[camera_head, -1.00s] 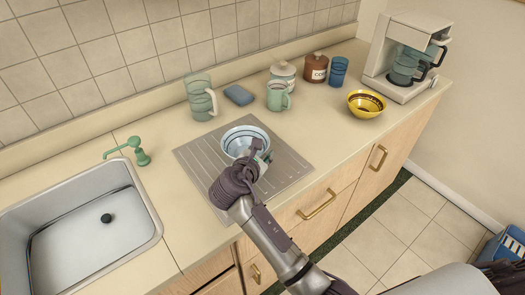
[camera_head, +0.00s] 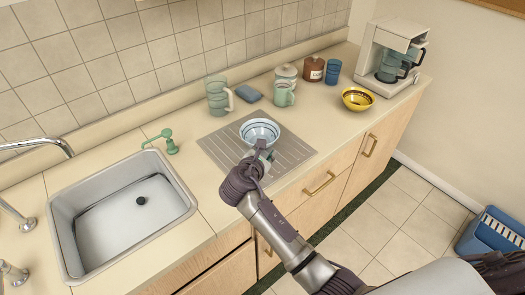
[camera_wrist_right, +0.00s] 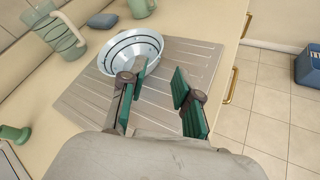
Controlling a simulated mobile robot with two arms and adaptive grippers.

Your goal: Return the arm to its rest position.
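My right gripper (camera_head: 261,152) is above the front part of the grooved drainboard, just in front of a white bowl with dark rings (camera_head: 260,131). In the right wrist view its two green-padded fingers (camera_wrist_right: 157,100) are spread apart with nothing between them. The bowl (camera_wrist_right: 134,50) stands upright on the drainboard (camera_wrist_right: 232,60), beyond the fingers; the left finger overlaps its near rim in the picture. My right arm reaches in from the lower right of the head view. My left gripper does not show.
A blue bin (camera_head: 488,233) stands on the floor.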

